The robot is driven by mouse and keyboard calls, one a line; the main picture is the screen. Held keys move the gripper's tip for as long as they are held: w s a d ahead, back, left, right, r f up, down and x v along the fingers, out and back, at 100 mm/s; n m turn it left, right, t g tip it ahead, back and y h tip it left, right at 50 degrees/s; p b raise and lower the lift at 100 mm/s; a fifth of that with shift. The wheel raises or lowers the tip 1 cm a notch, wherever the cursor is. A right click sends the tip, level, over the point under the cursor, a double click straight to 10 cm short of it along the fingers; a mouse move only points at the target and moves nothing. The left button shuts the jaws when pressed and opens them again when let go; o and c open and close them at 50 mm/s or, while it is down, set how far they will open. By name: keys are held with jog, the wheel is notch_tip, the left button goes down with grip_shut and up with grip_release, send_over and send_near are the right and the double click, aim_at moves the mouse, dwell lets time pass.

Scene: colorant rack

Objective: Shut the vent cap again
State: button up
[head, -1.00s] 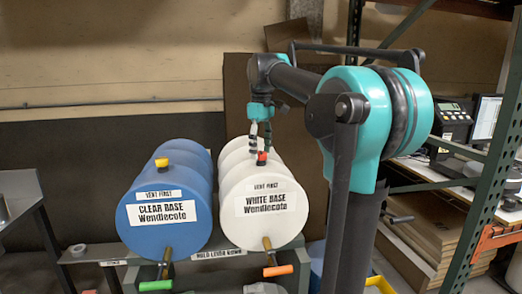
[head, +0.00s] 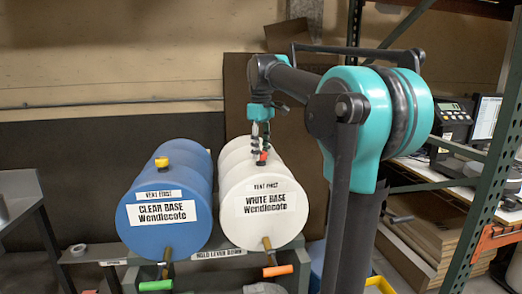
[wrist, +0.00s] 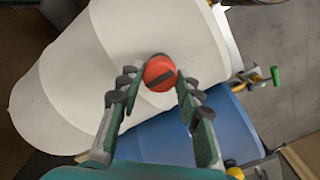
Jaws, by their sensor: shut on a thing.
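The white drum (head: 264,205), labelled WHITE BASE, lies on its side on a rack. Its red vent cap (head: 262,158) sits on top near the front end. My gripper (head: 260,149) points down from above, with its fingers on both sides of the cap. In the wrist view the round red cap (wrist: 160,73) has a dark slot across it and sits between the fingertips, shut on it. The cap's underside is hidden, so I cannot tell how far it is seated.
A blue drum (head: 165,210) with a yellow cap (head: 162,162) lies to the left. An orange-handled tap (head: 277,270) and a green-handled tap (head: 155,285) stick out in front. A green rack post (head: 480,190) stands at the right.

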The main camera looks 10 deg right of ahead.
jog(key=m, duration=1.7)
jog(key=shift+m, duration=0.4)
dwell(0.4)
jog(key=o, duration=1.2)
jog(key=shift+c, duration=0.2)
